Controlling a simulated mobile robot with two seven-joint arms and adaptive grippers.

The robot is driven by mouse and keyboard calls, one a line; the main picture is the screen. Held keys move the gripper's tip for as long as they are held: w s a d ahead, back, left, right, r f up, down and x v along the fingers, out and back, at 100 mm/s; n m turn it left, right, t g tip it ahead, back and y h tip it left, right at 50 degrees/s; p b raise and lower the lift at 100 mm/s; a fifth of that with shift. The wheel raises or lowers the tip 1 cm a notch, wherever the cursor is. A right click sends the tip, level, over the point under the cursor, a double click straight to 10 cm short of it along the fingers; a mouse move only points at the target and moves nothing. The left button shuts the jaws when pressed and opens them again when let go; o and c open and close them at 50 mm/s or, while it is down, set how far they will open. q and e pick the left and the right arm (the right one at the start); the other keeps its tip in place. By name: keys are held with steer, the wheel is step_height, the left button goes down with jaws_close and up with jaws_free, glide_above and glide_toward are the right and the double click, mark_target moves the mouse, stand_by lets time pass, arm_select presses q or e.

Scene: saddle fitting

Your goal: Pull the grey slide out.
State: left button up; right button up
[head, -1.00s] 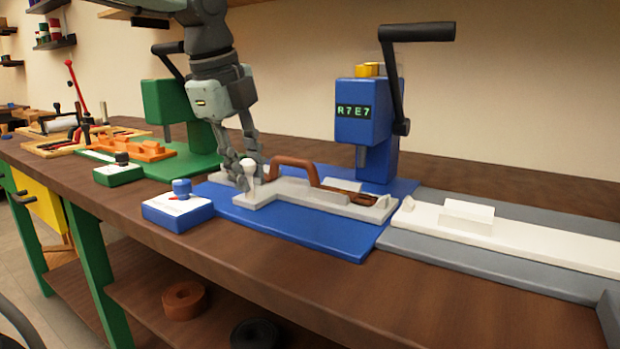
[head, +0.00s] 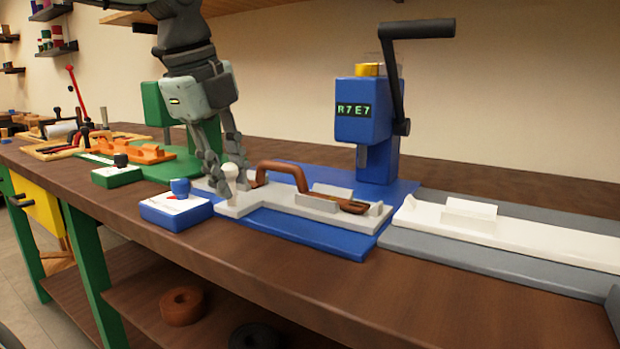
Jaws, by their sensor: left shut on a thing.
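The grey slide (head: 258,199) lies on the blue base plate (head: 318,238) of the blue press (head: 368,125). A pale round-topped knob (head: 230,174) stands at its left end. My left gripper (head: 232,180) points down and is shut on this knob, its fingers partly hiding it. A brown handle-shaped piece (head: 287,166) lies in the slide, with its right end by the grey end block. My right gripper is not in view.
A blue box with a round button (head: 176,211) sits close to the slide's left end. A green press base (head: 195,166) and an orange fixture (head: 138,153) are further left. A white rail (head: 540,238) on a grey plate lies at right.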

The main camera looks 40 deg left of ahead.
mark_target(225, 211)
arm_select(q)
steer(key=shift+s+d+b, duration=0.1)
steer(key=shift+s+b, duration=0.25)
steer(key=shift+s, duration=0.5)
steer(key=shift+s+d+f+b, duration=0.15)
steer(key=shift+s+b, duration=0.2)
steer(key=shift+s, duration=0.25)
steer(key=shift+o, duration=0.6)
steer(key=shift+s, duration=0.15)
steer(key=o, duration=0.7)
steer(key=shift+s, duration=0.15)
steer(key=shift+c, duration=0.2)
steer(key=shift+r, duration=0.2)
steer(key=shift+r, duration=0.25)
steer(key=shift+p+v, duration=1.7)
steer(key=shift+v, duration=0.95)
